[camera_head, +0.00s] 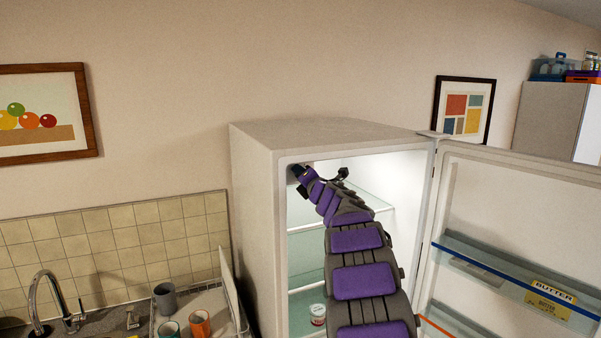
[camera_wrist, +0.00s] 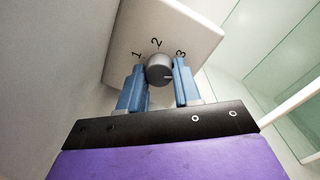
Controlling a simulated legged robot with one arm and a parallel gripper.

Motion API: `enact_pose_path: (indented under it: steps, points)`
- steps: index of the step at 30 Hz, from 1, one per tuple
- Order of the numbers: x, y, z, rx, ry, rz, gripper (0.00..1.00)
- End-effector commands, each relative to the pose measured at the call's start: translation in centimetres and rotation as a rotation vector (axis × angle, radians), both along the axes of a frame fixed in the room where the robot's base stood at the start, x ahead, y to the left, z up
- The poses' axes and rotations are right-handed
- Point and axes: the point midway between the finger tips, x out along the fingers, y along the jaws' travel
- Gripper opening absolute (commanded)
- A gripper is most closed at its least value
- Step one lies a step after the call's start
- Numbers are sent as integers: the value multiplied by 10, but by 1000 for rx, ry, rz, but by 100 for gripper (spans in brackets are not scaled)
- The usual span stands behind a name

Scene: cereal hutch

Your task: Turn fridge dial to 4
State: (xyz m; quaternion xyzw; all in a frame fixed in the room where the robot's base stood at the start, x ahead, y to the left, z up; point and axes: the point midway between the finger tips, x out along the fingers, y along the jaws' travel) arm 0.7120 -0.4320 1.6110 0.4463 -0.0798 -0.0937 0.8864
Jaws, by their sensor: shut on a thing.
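The fridge dial (camera_wrist: 160,68) is a round grey knob on a white panel (camera_wrist: 197,28) in the wrist view. The numbers 1, 2 and 3 show around its upper side; a 4 is not visible. A dark mark on the knob points to the right, below the 3. My gripper (camera_wrist: 159,84) is shut on the dial, with one blue finger on each side. In the head view, my gripper (camera_head: 297,171) reaches into the upper left of the open fridge (camera_head: 258,215); the dial is hidden there.
The fridge door (camera_head: 510,190) stands open to the right, with butter (camera_head: 550,299) in its shelf. Glass shelves (camera_head: 308,248) lie below my arm, and a small tub (camera_head: 318,314) stands low inside. A dish rack with mugs (camera_head: 200,323) is at left.

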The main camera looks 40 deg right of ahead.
Motion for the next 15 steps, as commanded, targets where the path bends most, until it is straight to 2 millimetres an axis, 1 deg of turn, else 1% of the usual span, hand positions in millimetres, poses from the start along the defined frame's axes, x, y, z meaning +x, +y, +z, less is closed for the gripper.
enact_pose_path:
  steps: [1,6,15]
  points:
    - [-1,-1,3,45,-12,-3,2]
    - [-1,-1,2,186,-43,-4,2]
    - [-1,-1,1,359,-86,-5,2]
